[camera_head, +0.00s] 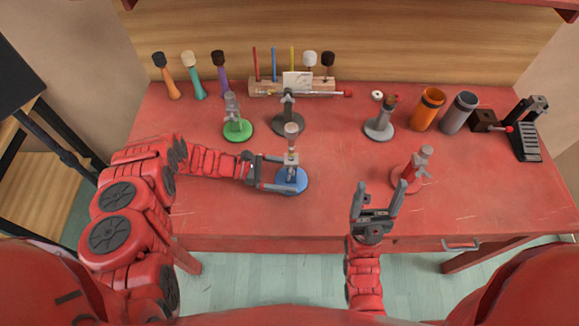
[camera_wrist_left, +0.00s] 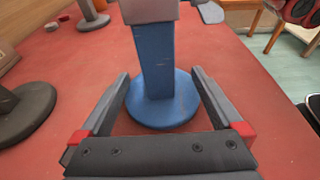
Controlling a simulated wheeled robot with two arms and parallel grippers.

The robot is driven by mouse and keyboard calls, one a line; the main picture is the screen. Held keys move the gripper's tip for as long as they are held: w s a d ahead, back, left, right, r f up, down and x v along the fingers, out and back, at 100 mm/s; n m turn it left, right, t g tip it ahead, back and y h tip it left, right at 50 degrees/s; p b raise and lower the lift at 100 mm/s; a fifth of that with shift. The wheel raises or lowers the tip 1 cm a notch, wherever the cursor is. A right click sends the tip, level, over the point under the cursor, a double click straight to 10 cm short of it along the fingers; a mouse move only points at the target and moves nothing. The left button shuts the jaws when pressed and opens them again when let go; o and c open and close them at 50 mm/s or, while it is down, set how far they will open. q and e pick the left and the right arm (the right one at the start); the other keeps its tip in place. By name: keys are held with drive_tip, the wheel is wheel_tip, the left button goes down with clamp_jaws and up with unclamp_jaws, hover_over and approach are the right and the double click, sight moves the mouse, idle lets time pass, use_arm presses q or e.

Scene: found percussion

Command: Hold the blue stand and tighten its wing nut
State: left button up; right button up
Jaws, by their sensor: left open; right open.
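The blue stand (camera_head: 293,182) stands upright near the middle of the red table, with a round base, a grey clamp block and a brownish top piece. In the left wrist view its blue post (camera_wrist_left: 154,60) rises from the base between the fingers. My left gripper (camera_head: 284,175) is open around the post, with a gap on both sides. The wing nut (camera_head: 291,160) is too small to tell clearly at the clamp block. My right gripper (camera_head: 378,198) is open and empty, pointing up near the table's front edge, right of the blue stand.
A green stand (camera_head: 238,131), a dark stand (camera_head: 288,124), a grey stand (camera_head: 379,128) and a red stand (camera_head: 409,172) surround the middle. A wooden rack (camera_head: 270,88) with mallets is behind. Orange (camera_head: 427,110) and grey (camera_head: 459,113) cups stand back right.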

use_arm(q)
drive_tip(key=c, duration=1.5)
drive_tip(key=shift+o, duration=0.2)
